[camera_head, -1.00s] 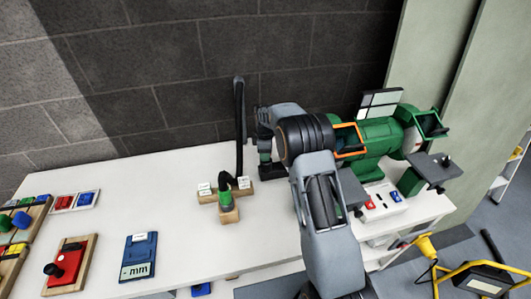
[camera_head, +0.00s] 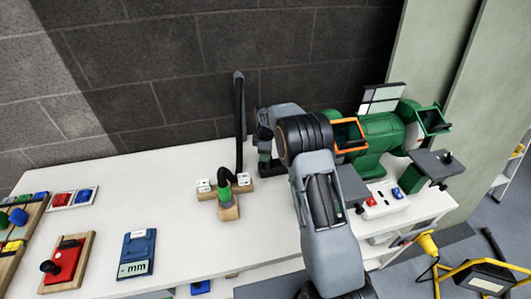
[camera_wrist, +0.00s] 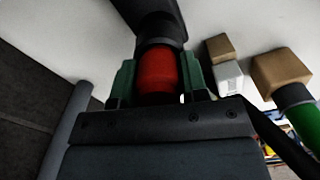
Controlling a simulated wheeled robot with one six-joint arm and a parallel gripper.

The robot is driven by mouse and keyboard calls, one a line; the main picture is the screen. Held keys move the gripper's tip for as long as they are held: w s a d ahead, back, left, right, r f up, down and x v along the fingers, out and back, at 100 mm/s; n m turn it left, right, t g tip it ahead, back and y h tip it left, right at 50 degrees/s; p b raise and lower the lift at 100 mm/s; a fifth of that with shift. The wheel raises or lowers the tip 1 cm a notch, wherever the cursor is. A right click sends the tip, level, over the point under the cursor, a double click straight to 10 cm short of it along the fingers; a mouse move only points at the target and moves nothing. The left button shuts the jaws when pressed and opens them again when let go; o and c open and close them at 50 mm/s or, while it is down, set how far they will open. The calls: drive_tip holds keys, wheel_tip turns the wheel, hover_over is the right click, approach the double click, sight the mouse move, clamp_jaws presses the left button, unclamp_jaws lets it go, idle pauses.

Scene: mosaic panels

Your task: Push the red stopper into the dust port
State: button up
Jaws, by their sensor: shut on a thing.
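The red stopper (camera_wrist: 158,70) is between the two green fingers of my gripper (camera_wrist: 157,85) in the wrist view. The gripper is shut on it. The stopper's far end meets a dark round part (camera_wrist: 155,25), which may be the dust port; I cannot tell how deep it sits. In the head view my gripper (camera_head: 268,168) is low behind my arm, at the left of the green bench grinder (camera_head: 380,135). The stopper is hidden there.
A wooden stand (camera_head: 229,212) with a green and black piece is left of my gripper, beside a tall black pole (camera_head: 239,125). The table between is clear.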

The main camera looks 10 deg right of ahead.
drive_tip(key=shift+s+f, duration=0.1)
drive_tip(key=shift+f, duration=0.2)
drive_tip(key=shift+s+f+b, duration=0.3)
drive_tip(key=shift+f+b, duration=0.3)
drive_tip(key=shift+f, duration=0.1)
idle(0.4)
drive_tip(key=shift+w+r+p, duration=0.2)
drive_tip(key=shift+r+p, duration=0.2)
drive_tip(key=shift+r, duration=0.15)
drive_tip(key=shift+w+r+p, duration=0.15)
drive_tip(key=shift+r+p, duration=0.2)
drive_tip(key=shift+r, duration=0.15)
drive_tip(key=shift+r+p, duration=0.8)
drive_tip(key=shift+r, duration=0.75)
